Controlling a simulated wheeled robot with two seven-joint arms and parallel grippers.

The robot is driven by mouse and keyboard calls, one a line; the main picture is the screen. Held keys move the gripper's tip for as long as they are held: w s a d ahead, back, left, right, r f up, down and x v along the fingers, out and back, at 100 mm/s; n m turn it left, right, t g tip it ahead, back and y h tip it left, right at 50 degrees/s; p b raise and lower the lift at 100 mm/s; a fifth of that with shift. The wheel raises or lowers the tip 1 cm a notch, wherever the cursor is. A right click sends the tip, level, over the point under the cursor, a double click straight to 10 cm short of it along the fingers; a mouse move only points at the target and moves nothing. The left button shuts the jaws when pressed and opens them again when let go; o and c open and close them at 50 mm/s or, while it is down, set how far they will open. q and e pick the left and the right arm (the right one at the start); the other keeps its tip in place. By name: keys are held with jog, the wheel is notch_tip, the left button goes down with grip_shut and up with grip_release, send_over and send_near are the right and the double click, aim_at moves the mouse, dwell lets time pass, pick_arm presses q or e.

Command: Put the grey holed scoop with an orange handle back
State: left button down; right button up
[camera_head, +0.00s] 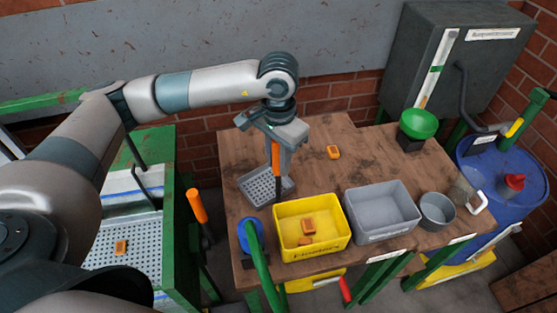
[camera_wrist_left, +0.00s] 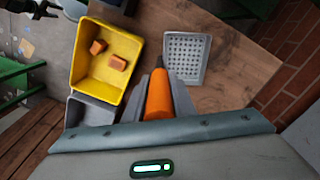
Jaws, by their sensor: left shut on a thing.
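The scoop has a grey holed pan (camera_head: 262,186) and an orange handle (camera_head: 276,155). My left gripper (camera_head: 277,140) is shut on the handle, which points up, with the pan below it over the left part of the wooden table (camera_head: 310,178). I cannot tell whether the pan touches the table. In the left wrist view, the orange handle (camera_wrist_left: 158,97) sits between the fingers, and the holed pan (camera_wrist_left: 186,58) shows beyond them. The fingers hide part of the handle. My right gripper is not in view.
A yellow bin (camera_head: 335,213) with orange pieces stands just right of the pan. A grey bin (camera_head: 383,232), a grey round pot (camera_head: 437,211) and a green funnel (camera_head: 418,124) are further right. An orange piece (camera_head: 333,152) lies on the table's clear back area.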

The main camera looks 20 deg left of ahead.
pick_arm(q)
jog(key=c, duration=1.5)
grip_release()
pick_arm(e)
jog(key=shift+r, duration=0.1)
pick_arm(q)
jog(key=shift+r+p, duration=0.15)
jog(key=shift+p, duration=0.2)
jog(key=shift+r, duration=0.1)
notch_tip(320, 180, up, 10)
jog(key=b, duration=0.4)
jog(key=shift+r+b, duration=0.15)
jog(key=shift+b, duration=0.25)
jog(key=shift+r, duration=0.75)
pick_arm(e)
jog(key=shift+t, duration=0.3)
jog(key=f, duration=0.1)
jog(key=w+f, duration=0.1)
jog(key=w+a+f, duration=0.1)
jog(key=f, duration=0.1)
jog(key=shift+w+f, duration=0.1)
